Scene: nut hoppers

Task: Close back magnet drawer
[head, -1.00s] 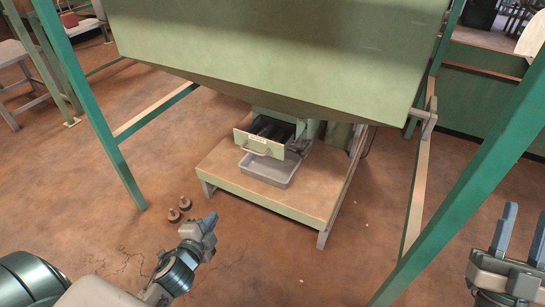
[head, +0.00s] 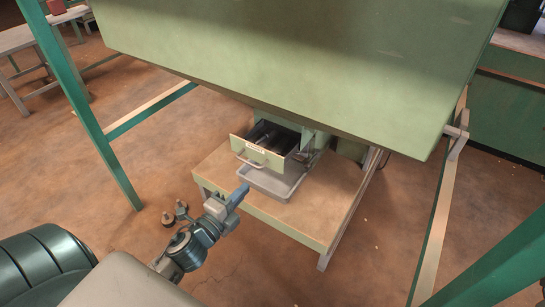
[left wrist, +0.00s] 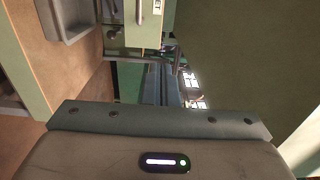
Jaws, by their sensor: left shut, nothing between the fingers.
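The magnet drawer (head: 258,153) is a pale green box with a small label and a bar handle on its front. It stands pulled out under the big green hopper, with its dark inside showing. The drawer front also shows at the top of the left wrist view (left wrist: 143,22). My left gripper (head: 240,193) is shut and empty, in front of the drawer and lower in the head view, apart from its handle. Its blue-grey fingers show in the left wrist view (left wrist: 154,84). My right gripper is out of view.
A grey tray (head: 285,190) sits on the low platform (head: 323,207) below the drawer. The green hopper (head: 300,60) hangs over the drawer. Green frame posts (head: 88,120) stand at both sides.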

